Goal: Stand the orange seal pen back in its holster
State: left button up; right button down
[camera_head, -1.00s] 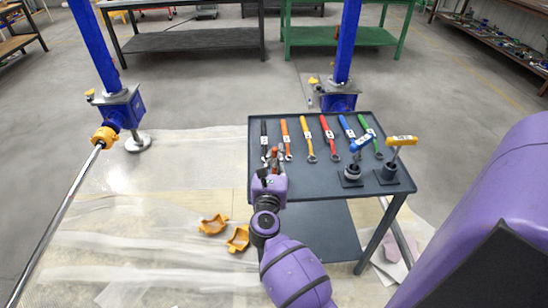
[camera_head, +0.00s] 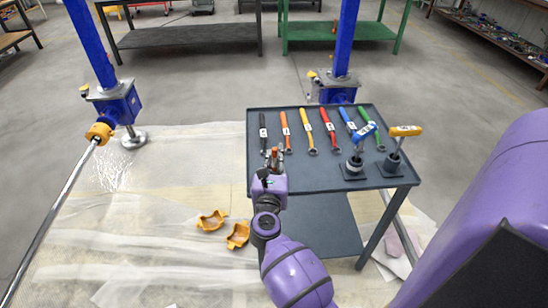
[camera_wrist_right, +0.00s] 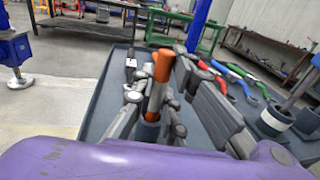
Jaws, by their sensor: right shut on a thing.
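The orange seal pen (camera_wrist_right: 161,75) stands nearly upright between the fingers of my right gripper (camera_wrist_right: 155,92) in the right wrist view. It has an orange top and a white band. My right gripper is shut on it. A dark grey cup-like piece (camera_wrist_right: 147,131) shows at the pen's lower end; I cannot tell whether it is the holster or whether the pen is seated in it. In the head view the pen (camera_head: 275,153) and my right gripper (camera_head: 273,160) are small, over the left front part of the grey table (camera_head: 320,180). My left gripper is not in view.
Several coloured wrenches (camera_head: 305,130) lie in a row on the table. Blue jack posts (camera_head: 118,103) stand beyond. Two orange shells (camera_head: 237,235) lie on the floor sheet.

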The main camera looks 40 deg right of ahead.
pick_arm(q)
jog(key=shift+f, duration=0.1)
pick_arm(e)
jog(key=shift+f, duration=0.1)
jog(key=c, duration=1.7)
grip_release()
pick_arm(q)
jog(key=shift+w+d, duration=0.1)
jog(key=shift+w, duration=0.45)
pick_arm(e)
jog(key=shift+s, duration=0.1)
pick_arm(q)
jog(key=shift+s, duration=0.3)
pick_arm(e)
jog(key=v, duration=1.2)
jog(key=shift+f, duration=0.1)
